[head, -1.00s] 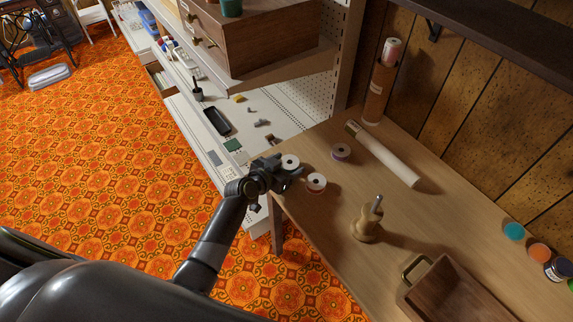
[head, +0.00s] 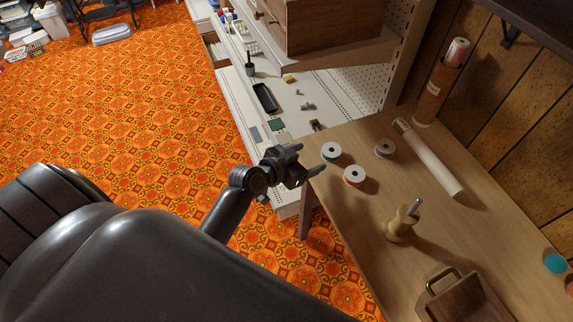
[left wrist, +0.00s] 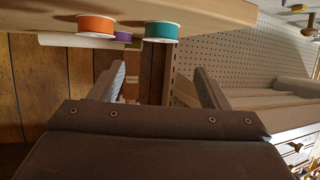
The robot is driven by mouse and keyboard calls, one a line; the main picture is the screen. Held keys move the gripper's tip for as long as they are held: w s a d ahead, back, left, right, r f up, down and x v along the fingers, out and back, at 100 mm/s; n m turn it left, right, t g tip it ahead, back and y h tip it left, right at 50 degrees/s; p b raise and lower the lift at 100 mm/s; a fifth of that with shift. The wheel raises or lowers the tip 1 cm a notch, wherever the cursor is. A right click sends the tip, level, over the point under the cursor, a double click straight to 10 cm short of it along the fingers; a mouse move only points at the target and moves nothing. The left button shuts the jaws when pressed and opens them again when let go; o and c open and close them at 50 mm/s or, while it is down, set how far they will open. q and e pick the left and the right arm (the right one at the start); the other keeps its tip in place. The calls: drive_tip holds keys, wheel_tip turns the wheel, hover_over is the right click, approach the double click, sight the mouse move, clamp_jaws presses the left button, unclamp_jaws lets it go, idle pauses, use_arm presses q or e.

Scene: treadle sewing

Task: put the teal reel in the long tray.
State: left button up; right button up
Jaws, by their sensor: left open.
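The teal reel (head: 331,151) lies near the table's left edge in the head view, its white top up and a little teal on its side. It also shows in the left wrist view (left wrist: 161,32), which looks upside down, roughly ahead of the finger gap. My left gripper (head: 308,160) is open and empty, just left of the reel and apart from it; its fingers also show in the left wrist view (left wrist: 160,88). A wooden tray (head: 452,306) with a brass handle is cut off at the bottom right. A narrow black tray (head: 265,98) lies on the white surface; which one is the long tray I cannot tell.
An orange reel (head: 354,175) sits close beside the teal one, and a purple reel (head: 385,148) is behind. A wooden spindle stand (head: 400,226) and a white roll (head: 430,160) are on the table (head: 350,222). A wooden drawer box (head: 335,25) stands above the white surface.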

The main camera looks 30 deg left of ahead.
use_arm(q)
drive_tip(key=v, duration=0.7)
drive_tip(key=shift+b, duration=0.3)
drive_tip(key=shift+s, duration=0.1)
drive_tip(key=s+a+f+n+g+y, duration=0.1)
drive_tip(key=s+a+f+g+y, duration=0.15)
drive_tip(key=f, duration=0.75)
drive_tip(key=s+a+f+n+g+y, duration=0.15)
drive_tip(key=s+f, duration=0.25)
drive_tip(key=f, duration=0.5)
drive_tip(key=s+a+f+n+g+y, duration=0.1)
drive_tip(key=s+a+f+n+g, duration=0.2)
drive_tip(key=f, duration=0.7)
drive_tip(key=s+a+f+g, duration=0.1)
drive_tip(key=s+f, duration=0.9)
drive_tip(key=s, duration=0.4)
drive_tip(key=shift+a+f+m+g+y, duration=0.3)
drive_tip(key=shift+f+m+g, duration=0.1)
drive_tip(key=shift+m, duration=0.05)
drive_tip(key=shift+o, duration=0.4)
drive_tip(key=s+f+g, duration=0.1)
drive_tip(key=s+f, duration=0.1)
drive_tip(key=s, duration=0.4)
drive_tip(key=s+f+g, duration=0.1)
drive_tip(key=s+f, duration=0.2)
drive_tip(key=s, duration=0.4)
drive_tip(key=shift+s+d+g, duration=0.3)
drive_tip(key=shift+s, duration=0.05)
